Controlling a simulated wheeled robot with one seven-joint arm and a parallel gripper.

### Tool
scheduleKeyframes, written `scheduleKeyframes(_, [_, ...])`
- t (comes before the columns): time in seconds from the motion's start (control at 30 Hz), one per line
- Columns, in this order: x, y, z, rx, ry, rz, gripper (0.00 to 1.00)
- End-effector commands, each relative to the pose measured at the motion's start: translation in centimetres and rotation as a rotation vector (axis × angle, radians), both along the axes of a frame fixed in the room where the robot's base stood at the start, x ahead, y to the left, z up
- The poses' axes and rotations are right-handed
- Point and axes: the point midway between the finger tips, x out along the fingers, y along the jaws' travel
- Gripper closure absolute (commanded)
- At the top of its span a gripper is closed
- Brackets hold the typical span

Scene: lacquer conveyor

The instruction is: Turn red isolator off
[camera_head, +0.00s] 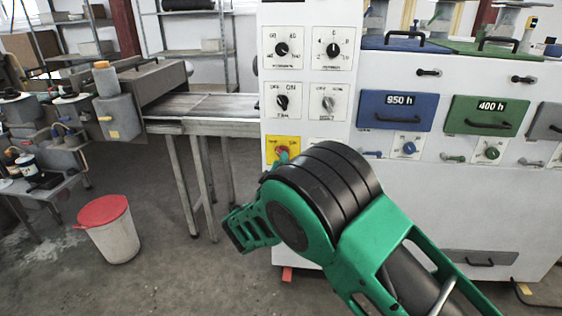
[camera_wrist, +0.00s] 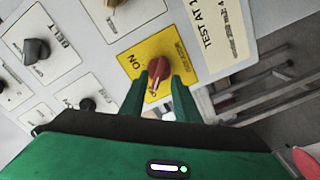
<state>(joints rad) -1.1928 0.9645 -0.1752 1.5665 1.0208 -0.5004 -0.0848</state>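The red isolator (camera_wrist: 157,71) is a red rotary knob on a yellow plate (camera_wrist: 135,64) marked ON, on the white cabinet's front. In the wrist view my gripper (camera_wrist: 158,84) has its two green fingers apart, one on each side of the knob's lower part. I cannot tell whether the fingers touch it. In the head view the yellow plate (camera_head: 273,143) sits at the cabinet's lower left, and the red knob (camera_head: 282,150) is partly hidden by my gripper (camera_head: 283,157) and arm.
Black and grey rotary switches (camera_head: 283,102) sit on white plates above the isolator. Blue (camera_head: 398,111) and green (camera_head: 484,116) drawers are to the right. A conveyor (camera_head: 205,106) stands left of the cabinet. A red-lidded bin (camera_head: 110,235) stands on the floor at left.

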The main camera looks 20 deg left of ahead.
Motion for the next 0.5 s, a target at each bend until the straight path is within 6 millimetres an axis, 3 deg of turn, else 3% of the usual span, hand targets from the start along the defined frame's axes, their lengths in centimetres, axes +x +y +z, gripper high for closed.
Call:
scheduleKeyframes(0.2, [-4.3, -0.8, -0.1, -0.002, 0.002, 0.003, 0.71])
scheduleKeyframes(0.5, [-7.4, -1.7, -0.1, 0.000, 0.002, 0.001, 0.71])
